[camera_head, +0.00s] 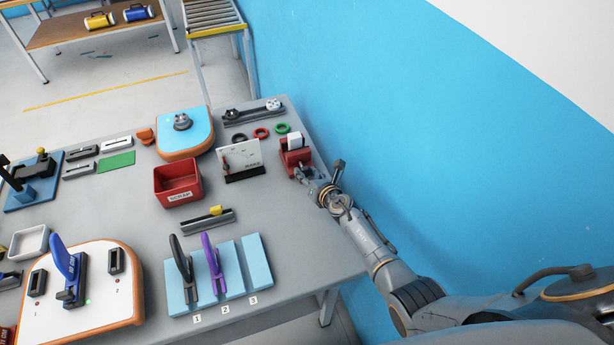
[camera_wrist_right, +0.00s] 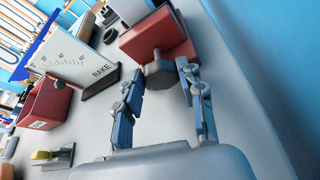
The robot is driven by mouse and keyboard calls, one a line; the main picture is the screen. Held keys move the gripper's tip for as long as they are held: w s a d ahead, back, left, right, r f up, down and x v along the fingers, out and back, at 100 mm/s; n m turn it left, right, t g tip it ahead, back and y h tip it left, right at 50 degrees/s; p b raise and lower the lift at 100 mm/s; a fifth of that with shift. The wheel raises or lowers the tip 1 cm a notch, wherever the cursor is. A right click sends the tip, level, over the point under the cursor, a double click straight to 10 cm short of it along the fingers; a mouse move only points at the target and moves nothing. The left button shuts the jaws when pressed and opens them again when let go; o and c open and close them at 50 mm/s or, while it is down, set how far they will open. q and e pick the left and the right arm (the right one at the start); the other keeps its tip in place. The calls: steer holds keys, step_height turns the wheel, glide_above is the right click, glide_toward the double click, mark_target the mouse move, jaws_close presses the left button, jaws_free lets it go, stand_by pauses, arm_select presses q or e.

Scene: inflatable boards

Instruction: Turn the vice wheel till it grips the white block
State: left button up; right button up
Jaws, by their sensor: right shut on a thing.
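The red vice (camera_head: 298,158) stands near the table's right edge, by the blue wall. The white block (camera_head: 295,141) sits upright at the top of the vice; whether the jaws touch it I cannot tell. In the right wrist view, the red vice body (camera_wrist_right: 165,35) fills the top, with the white block (camera_wrist_right: 130,9) partly cut off behind it. The grey faceted vice wheel (camera_wrist_right: 158,76) sits between the fingertips of my right gripper (camera_wrist_right: 161,74), which is shut on it. In the head view the right gripper (camera_head: 303,174) covers the wheel. My left gripper is out of view.
A white RAKE gauge board (camera_head: 240,157) stands just left of the vice. Red, green and dark rings (camera_head: 262,133) lie behind it. A red scrap bin (camera_head: 177,184) is further left. The blue wall (camera_head: 400,130) is close on the right. Table in front of the vice is clear.

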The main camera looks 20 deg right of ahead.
steer(key=shift+d+f+m+y+b, duration=0.15)
steer(key=shift+m+y+b, duration=0.65)
steer(key=shift+m+b, duration=0.45)
steer(key=o, duration=1.2)
steer(key=shift+c, duration=0.2)
steer(key=shift+v, duration=3.75)
